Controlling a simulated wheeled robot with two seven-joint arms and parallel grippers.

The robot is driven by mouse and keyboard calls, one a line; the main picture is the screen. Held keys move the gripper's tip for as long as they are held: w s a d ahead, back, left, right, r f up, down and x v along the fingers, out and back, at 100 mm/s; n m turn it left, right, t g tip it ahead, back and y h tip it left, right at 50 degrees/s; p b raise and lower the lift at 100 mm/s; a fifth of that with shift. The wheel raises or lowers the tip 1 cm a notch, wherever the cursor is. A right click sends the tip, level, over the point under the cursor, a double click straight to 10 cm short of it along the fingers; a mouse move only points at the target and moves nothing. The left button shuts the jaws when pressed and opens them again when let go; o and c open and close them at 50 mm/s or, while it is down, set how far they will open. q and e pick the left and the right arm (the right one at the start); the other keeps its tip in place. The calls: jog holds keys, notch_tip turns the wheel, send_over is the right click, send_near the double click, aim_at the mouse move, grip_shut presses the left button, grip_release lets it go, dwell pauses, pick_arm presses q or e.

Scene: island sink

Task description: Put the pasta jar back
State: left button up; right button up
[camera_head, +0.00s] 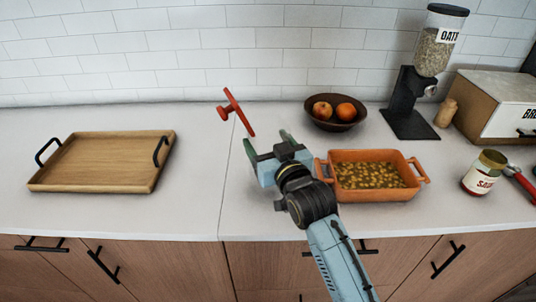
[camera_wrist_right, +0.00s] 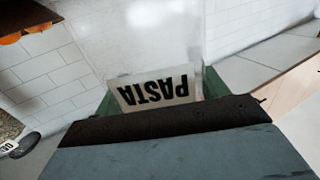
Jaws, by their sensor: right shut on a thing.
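My right gripper (camera_head: 268,147) is shut on the pasta jar, above the counter near the middle of the head view. The right wrist view shows the clear jar (camera_wrist_right: 155,90) between the fingers, its white PASTA label upside down in the picture. In the head view, a red knobbed disc (camera_head: 238,112), seemingly the jar's lid, shows up and left of the fingers, strongly tilted. The clear jar body is hard to make out there. My left gripper is not in view.
A wooden tray (camera_head: 68,183) lies on the left. An orange baking dish (camera_head: 375,196) sits right of my gripper. Behind are a fruit bowl (camera_head: 336,123) and a dispenser (camera_head: 405,115). A sauce jar (camera_head: 483,174) and bread box (camera_head: 500,105) stand right. The counter between tray and gripper is clear.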

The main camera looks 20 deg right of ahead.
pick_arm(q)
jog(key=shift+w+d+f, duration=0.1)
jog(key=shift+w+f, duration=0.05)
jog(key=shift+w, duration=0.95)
pick_arm(e)
notch_tip(320, 180, down, 2)
jog(key=shift+f, duration=0.25)
jog(key=shift+f, duration=0.2)
jog(key=o, duration=1.5)
jog(key=shift+o, duration=1.4)
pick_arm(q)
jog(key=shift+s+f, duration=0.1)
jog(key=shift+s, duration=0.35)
